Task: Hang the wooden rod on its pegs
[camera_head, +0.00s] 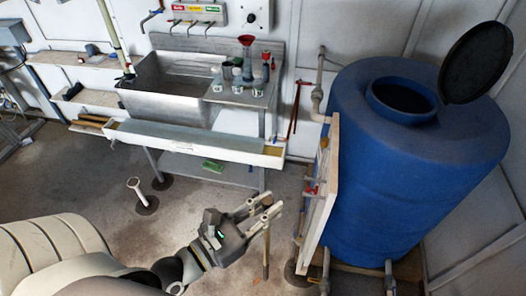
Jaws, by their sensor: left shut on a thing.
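My left gripper (267,205) reaches in from the bottom left and is shut on the wooden rod (266,252). The rod is thin and brown and points down from the fingers, close to upright in the picture. Its upper end is partly hidden by the fingers. I cannot make out the pegs for certain in this view. My right gripper is not in view.
A large blue tank (420,190) with an open lid (476,62) stands at the right, with a pale board and pipes (318,205) along its left side. A steel sink (165,100) and a long white trough (195,140) are at the back. A short white pipe (137,188) rises from the floor.

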